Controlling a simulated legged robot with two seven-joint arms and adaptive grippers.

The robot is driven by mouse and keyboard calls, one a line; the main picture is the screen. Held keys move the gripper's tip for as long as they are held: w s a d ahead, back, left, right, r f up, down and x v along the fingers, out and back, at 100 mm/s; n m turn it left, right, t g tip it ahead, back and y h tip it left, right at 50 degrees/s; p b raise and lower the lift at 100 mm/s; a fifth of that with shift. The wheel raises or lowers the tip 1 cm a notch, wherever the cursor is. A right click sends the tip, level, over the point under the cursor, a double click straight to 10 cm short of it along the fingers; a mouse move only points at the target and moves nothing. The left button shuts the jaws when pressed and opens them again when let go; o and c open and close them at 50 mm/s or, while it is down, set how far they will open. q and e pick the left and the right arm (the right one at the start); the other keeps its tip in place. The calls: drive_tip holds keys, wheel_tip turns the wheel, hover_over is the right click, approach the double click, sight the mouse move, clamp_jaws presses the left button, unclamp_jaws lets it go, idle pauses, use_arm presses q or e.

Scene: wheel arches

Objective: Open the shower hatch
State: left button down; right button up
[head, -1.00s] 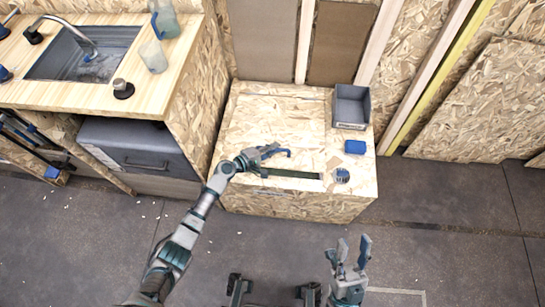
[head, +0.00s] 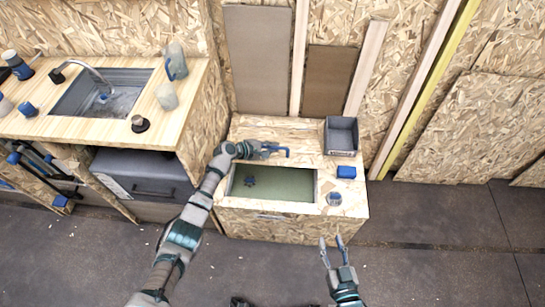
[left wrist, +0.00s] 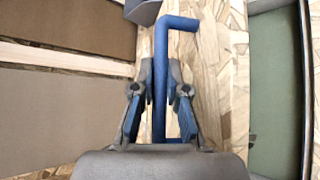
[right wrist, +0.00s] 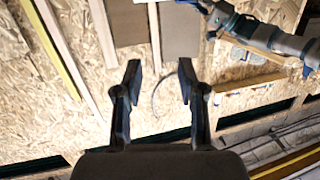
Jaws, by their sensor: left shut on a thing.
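The shower hatch is a wooden panel in the top of the low particle-board box (head: 300,223). A wide rectangular opening (head: 285,186) shows there, with a greenish floor and a dark round drain-like part inside. My left gripper (head: 270,150) is above the far edge of the opening. It is shut on a blue bent handle (head: 283,152); the left wrist view shows the handle (left wrist: 160,70) between its fingers (left wrist: 160,100). My right gripper (head: 333,240) is open and empty in front of the box; its fingers (right wrist: 158,75) stand apart in the right wrist view.
A grey bin (head: 341,137), a blue block (head: 346,172) and a small round blue-grey item (head: 334,198) sit on the box's right side. A counter with a sink (head: 100,95) stands at left. The floor at right is clear.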

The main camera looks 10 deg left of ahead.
use_arm(q)
drive_tip(key=shift+w+a+r+n, duration=0.15)
drive_tip(key=shift+w+a+r, duration=0.05)
drive_tip(key=shift+w+r, duration=0.25)
drive_tip(key=shift+w+a+r+n, duration=0.15)
drive_tip(key=shift+w+r, duration=0.2)
drive_tip(key=shift+w, duration=0.05)
use_arm(e)
drive_tip(key=shift+w+r, duration=0.15)
drive_tip(key=shift+r, duration=0.15)
